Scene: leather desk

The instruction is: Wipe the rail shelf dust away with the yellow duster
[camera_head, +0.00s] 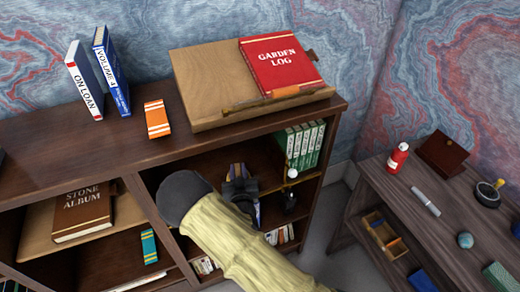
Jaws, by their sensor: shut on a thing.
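The rail shelf (312,176) is the right bay of the dark bookcase, with a thin brass rail along its front. My gripper (243,190) shows as dark parts inside this bay, just beyond the end of my pale yellow arm. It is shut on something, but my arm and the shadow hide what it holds. I cannot make out the yellow duster clearly. No dust can be told apart on the shelf; much of its floor is behind my arm.
Several green books (304,146) stand at the bay's right end. A small white ball (292,173) shows near the rail above a dark object. A sloped wooden stand (205,75) with the red Garden Log (280,65) sits on top. A side desk (445,220) stands right.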

